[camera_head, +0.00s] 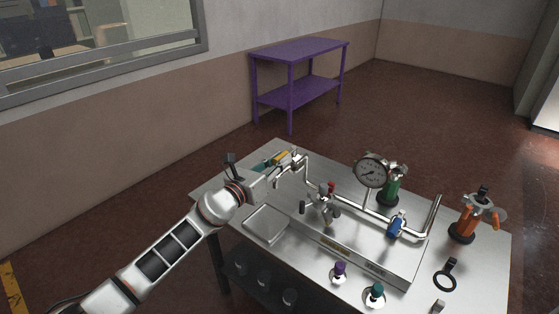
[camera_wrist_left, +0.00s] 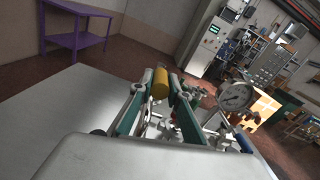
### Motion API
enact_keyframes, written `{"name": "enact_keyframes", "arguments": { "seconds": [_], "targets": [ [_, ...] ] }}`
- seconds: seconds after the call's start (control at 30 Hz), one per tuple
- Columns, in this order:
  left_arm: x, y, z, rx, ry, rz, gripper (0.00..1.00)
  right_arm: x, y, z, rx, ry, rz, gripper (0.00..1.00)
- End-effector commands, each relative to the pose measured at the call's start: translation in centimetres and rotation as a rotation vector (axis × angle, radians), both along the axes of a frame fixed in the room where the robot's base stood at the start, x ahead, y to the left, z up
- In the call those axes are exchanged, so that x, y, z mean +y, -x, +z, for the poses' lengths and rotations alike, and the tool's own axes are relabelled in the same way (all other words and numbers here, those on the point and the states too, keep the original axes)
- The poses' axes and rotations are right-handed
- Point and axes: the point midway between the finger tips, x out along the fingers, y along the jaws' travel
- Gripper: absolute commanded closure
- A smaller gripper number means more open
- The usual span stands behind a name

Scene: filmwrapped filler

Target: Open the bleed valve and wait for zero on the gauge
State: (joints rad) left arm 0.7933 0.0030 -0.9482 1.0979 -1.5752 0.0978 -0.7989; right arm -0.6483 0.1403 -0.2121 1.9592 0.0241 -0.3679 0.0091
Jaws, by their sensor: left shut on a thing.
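My left gripper (camera_head: 291,166) reaches over the far left part of the steel table. In the left wrist view its fingers (camera_wrist_left: 158,103) are shut on a yellow cylindrical handle (camera_wrist_left: 160,84), which I take to be the bleed valve's. In the head view a yellow piece (camera_head: 281,156) shows beside the fingers at the left end of the piping. My right gripper is not in view.
The pipe carries a red-topped valve (camera_head: 330,188) and a blue valve (camera_head: 397,225). Green (camera_head: 393,188) and orange (camera_head: 477,217) fittings stand on black bases. A shallow tray (camera_head: 266,224) lies near my left arm. A purple table (camera_head: 298,50) stands behind.

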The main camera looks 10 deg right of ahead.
Motion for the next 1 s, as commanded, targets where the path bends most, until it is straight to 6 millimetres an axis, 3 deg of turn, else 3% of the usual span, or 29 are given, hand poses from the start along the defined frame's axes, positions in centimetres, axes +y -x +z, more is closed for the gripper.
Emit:
{"name": "enact_keyframes", "arguments": {
  "seconds": [0.13,0.17,0.2,0.23,0.63,1.0],
  "targets": [
    [-0.1,0.1,0.0,0.001,0.000,-0.002,1.00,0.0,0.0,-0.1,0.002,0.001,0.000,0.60],
    [-0.1,0.1,0.0,0.001,0.000,-0.002,0.78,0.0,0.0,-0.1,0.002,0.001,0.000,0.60],
    [-0.1,0.1,0.0,0.001,0.000,-0.002,0.68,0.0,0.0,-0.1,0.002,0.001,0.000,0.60],
    [-0.1,0.1,0.0,0.001,0.000,-0.002,0.66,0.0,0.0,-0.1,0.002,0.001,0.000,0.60],
    [0.1,0.1,0.0,0.001,0.001,-0.002,0.66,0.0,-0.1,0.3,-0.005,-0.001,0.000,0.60],
    [1.4,1.5,0.0,-0.001,0.003,-0.006,0.66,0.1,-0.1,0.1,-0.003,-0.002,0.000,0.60]
  ]
}}
